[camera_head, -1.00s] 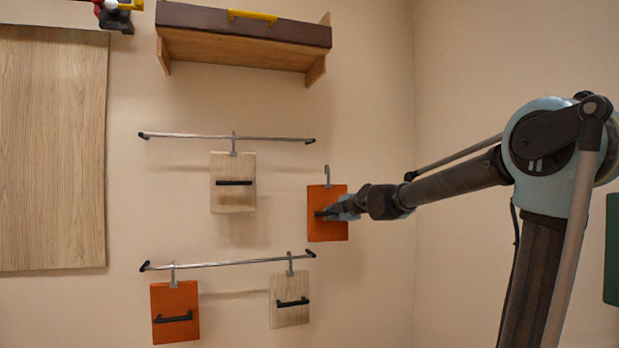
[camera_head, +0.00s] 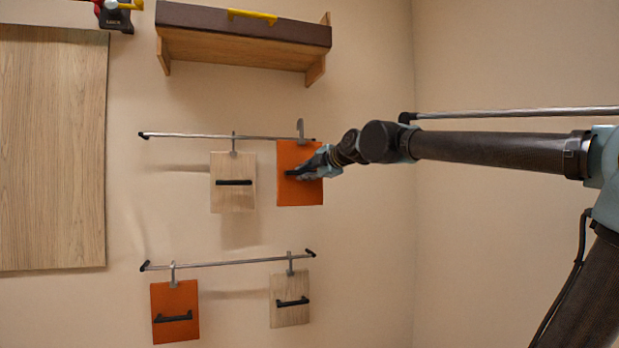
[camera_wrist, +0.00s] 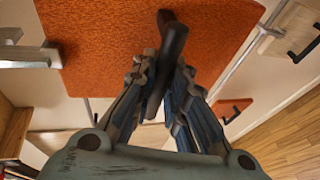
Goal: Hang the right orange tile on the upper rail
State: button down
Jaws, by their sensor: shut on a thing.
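My gripper (camera_head: 312,168) is shut on the black handle of an orange tile (camera_head: 297,190), also in the wrist view (camera_wrist: 100,60). The tile hangs upright from my grip at the right end of the upper rail (camera_head: 185,136). Its metal hook (camera_head: 300,127) rises above its top edge at rail height, in front of or near the rail; I cannot tell whether they touch. A second orange tile (camera_head: 165,300) hangs at the left of the lower rail (camera_head: 220,263). My fingers partly hide the held tile's handle.
A wooden tile (camera_head: 233,165) hangs mid upper rail, just left of the held tile. Another wooden tile (camera_head: 290,287) hangs at the right of the lower rail. A wooden shelf (camera_head: 240,50) is above.

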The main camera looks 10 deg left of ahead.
jog(key=w+a+f, duration=0.2)
jog(key=w+a, duration=0.5)
jog(key=w, duration=0.5)
jog(key=shift+w+a+f, duration=0.3)
jog(key=shift+a+f, duration=0.1)
dwell(1.3)
jog(key=c, duration=1.5)
grip_release()
